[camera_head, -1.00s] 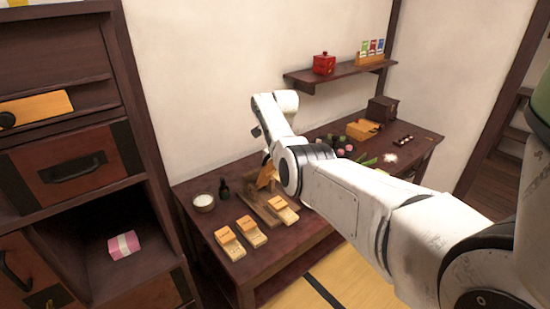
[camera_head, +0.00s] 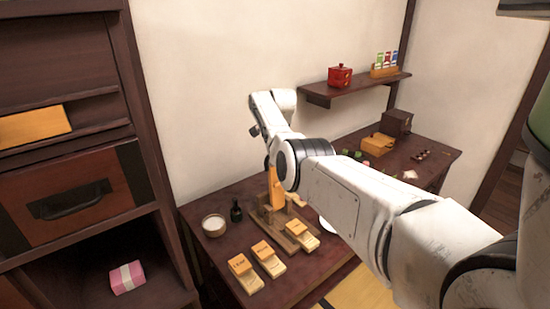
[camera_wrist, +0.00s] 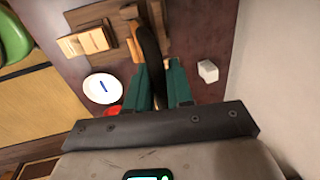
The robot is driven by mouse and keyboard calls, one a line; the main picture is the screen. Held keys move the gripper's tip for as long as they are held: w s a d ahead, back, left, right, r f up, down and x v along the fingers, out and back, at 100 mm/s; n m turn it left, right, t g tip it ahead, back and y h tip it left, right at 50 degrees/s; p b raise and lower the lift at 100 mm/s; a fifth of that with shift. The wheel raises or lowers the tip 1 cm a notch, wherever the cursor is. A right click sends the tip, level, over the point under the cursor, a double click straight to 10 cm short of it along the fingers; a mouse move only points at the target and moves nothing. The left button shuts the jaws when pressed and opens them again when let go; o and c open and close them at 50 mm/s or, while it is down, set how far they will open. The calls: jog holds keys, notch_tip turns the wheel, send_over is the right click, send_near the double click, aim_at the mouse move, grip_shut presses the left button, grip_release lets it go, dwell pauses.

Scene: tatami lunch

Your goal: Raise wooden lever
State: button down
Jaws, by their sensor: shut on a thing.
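The wooden lever (camera_head: 275,190) is a light orange-brown bar standing nearly upright on a wooden base (camera_head: 290,232) on the dark table. Its top is hidden behind my wrist in the head view. In the wrist view, my gripper (camera_wrist: 160,90) has teal fingers on either side of a narrow, dark, curved piece, with lighter wood beside it. My gripper is shut on the lever; the exact contact is partly hidden. The fingers cannot be made out in the head view.
Several wooden blocks (camera_head: 268,258) stand at the table's front. A white bowl (camera_head: 214,225) and a dark bottle (camera_head: 236,211) are left of the base. A shelf (camera_head: 355,85) with a red box (camera_head: 340,76) hangs on the wall. A dark cabinet (camera_head: 165,215) stands at left.

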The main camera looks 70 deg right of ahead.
jog(key=shift+w+d, duration=0.2)
jog(key=shift+w, duration=0.25)
jog(key=shift+r, duration=0.1)
jog(key=c, duration=1.1)
grip_release()
jog(key=shift+w+d, duration=0.1)
jog(key=shift+c, duration=0.2)
notch_tip(320, 180, up, 10)
jog(key=s+a+b, duration=0.1)
jog(key=s, duration=0.1)
jog(key=shift+r, duration=0.25)
